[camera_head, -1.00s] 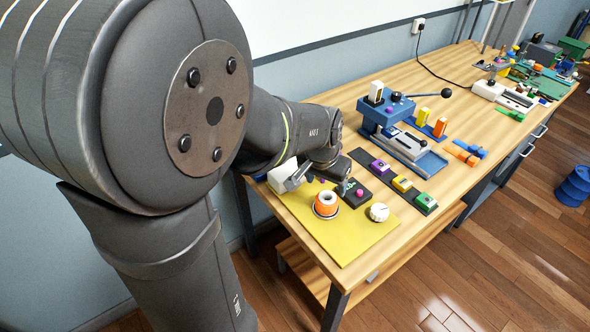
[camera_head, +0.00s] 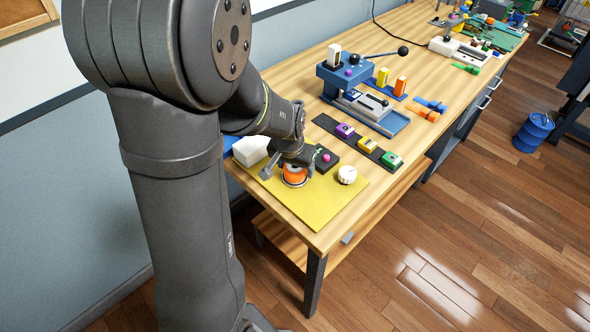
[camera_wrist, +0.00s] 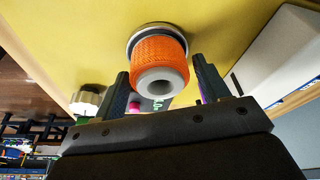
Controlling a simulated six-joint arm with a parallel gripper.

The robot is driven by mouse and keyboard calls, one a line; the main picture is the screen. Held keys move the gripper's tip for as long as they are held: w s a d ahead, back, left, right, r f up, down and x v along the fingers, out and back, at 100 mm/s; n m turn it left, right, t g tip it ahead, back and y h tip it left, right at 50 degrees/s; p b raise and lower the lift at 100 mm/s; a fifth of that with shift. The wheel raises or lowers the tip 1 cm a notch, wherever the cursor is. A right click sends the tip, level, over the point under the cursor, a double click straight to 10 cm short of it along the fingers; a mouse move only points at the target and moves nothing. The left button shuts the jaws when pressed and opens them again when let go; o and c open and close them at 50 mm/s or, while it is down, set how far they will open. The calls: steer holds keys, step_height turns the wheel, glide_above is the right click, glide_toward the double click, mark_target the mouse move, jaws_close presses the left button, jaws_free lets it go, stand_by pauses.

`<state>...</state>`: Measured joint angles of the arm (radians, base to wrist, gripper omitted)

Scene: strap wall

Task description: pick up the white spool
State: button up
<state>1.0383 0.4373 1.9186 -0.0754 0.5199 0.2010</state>
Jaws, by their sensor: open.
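The white spool (camera_head: 294,177), wound with orange material, stands on a small round grey base on the yellow mat (camera_head: 325,205). In the wrist view the spool (camera_wrist: 158,62) shows its pale hub end and orange winding. My gripper (camera_wrist: 161,67) is open, with one dark finger on each side of the spool in this view. I see no clear contact, and I cannot tell how far the fingers reach along it. In the head view my gripper (camera_head: 292,166) is at the spool and hides part of it.
A white ridged knob (camera_head: 347,174) and a black box with a pink button (camera_head: 326,157) are close to the spool. A white block (camera_head: 250,150) lies to its left. A blue lever press (camera_head: 347,78) stands behind. The mat's front is clear.

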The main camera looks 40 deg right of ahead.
steer(key=c, duration=1.1)
steer(key=shift+c, duration=0.2)
